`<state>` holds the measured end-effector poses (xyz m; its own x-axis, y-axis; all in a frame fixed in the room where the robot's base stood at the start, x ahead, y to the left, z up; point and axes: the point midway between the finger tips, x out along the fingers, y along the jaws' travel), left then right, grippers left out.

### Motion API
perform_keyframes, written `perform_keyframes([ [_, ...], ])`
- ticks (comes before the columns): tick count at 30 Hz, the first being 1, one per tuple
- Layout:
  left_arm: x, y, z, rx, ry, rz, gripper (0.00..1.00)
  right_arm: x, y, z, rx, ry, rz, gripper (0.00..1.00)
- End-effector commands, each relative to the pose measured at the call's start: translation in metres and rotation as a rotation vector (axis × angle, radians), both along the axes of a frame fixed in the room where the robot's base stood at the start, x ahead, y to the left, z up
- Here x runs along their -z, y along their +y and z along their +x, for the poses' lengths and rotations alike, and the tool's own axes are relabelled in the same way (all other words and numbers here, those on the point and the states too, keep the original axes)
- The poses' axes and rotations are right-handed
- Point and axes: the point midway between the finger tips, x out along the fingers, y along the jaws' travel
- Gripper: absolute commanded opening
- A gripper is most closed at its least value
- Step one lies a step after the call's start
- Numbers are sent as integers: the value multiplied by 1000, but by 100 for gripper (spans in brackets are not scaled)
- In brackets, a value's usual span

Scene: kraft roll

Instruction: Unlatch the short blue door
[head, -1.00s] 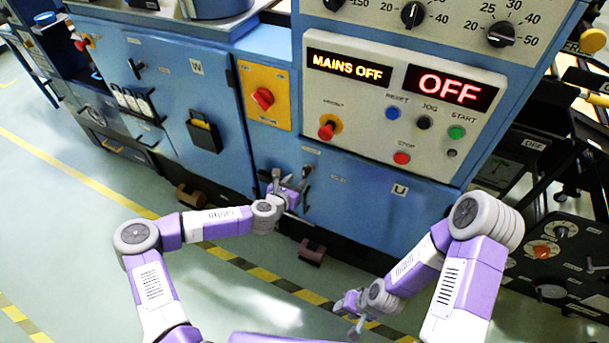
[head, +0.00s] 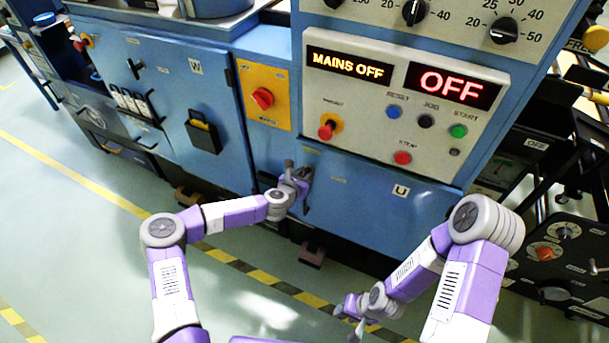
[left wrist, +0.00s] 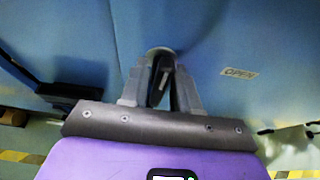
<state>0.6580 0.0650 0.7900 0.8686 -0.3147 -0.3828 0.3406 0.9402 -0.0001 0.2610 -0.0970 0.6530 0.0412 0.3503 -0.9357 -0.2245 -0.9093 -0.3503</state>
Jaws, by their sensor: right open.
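The short blue door (head: 365,215) is the low panel below the control box, with a small U label. Its dark latch handle (head: 307,174) is at the door's upper left. My left gripper (head: 298,178) is at this handle and partly covers it. In the left wrist view, the handle (left wrist: 161,80) stands between the two fingers of my left gripper (left wrist: 161,84), which close in on both sides of it. An OPEN label is to its right. My right gripper (head: 352,312) is open and empty, low in front of the machine and away from the door.
A taller blue door (head: 170,85) marked W, with a black pocket (head: 203,132), is to the left. The control panel (head: 385,115) with knobs and buttons overhangs the short door. A red switch on a yellow plate (head: 263,98) is above left. Pedals stand near the floor.

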Motion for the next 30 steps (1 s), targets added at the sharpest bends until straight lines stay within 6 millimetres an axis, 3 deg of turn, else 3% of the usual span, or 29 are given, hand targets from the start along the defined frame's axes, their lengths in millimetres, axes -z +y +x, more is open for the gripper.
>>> perform_keyframes([
  [1, 0, 0, 0, 0, 0, 0, 22, 0, 0, 0, 0, 0, 0, 43],
  [6, 0, 0, 0, 0, 0, 0, 0, 0, 0, 0, 0, 0, 0, 43],
  [17, -1, -1, 0, 2, -17, 45, 0, 1, 0, 0, 0, 0, 0, 43],
  [30, 1, -5, -1, 4, -132, 357, 0, 12, 0, 0, 0, 0, 0, 43],
])
